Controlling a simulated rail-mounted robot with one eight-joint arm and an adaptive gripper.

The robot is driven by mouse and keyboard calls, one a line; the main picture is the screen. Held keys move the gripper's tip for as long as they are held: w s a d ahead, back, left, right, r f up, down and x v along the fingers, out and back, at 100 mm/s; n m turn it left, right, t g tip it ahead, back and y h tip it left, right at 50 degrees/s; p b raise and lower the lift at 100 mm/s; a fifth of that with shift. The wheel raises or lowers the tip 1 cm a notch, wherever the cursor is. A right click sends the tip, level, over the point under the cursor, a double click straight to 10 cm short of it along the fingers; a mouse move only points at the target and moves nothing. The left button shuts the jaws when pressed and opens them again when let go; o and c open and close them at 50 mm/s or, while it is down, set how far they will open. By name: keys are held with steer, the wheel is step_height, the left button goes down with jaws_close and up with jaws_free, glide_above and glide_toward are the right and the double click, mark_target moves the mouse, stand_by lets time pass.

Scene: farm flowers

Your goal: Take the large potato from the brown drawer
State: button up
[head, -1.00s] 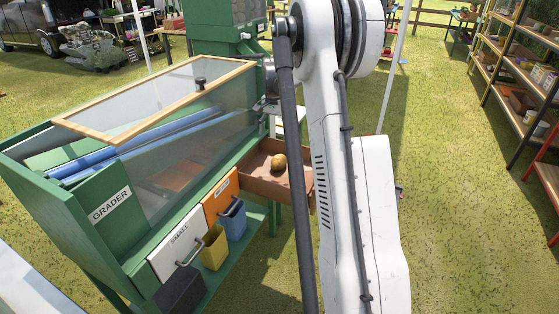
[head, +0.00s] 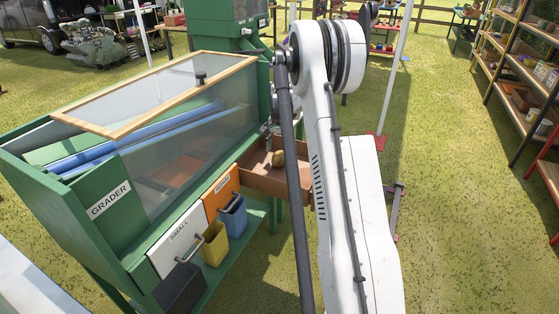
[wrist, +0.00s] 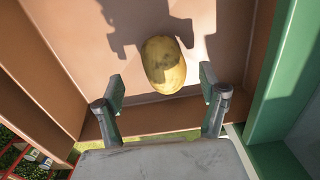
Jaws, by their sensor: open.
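The large potato (wrist: 163,65) is yellow-brown and lies in the open brown drawer (wrist: 160,118), close to the drawer's front part in the wrist view. In the head view the potato (head: 278,159) shows in the drawer (head: 258,182), beside my arm. My gripper (wrist: 159,80) is open in the wrist view. Its two fingers stand apart, one on each side of the potato's lower end, and no contact shows. In the head view my gripper's fingers are mostly hidden; my arm covers the drawer's right part.
The green grader (head: 90,228) stands left of the drawer, with a white drawer marked SMALL (head: 181,240) and an orange drawer (head: 220,193), both shut. Shelves (head: 520,75) stand at far right beyond open grass.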

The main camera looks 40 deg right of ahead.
steer(key=shift+w+f+b, duration=0.15)
steer(key=shift+w+f, duration=0.05)
steer(key=shift+f, duration=1.05)
steer(key=shift+w+f+b, duration=0.15)
steer(key=shift+f, duration=1.05)
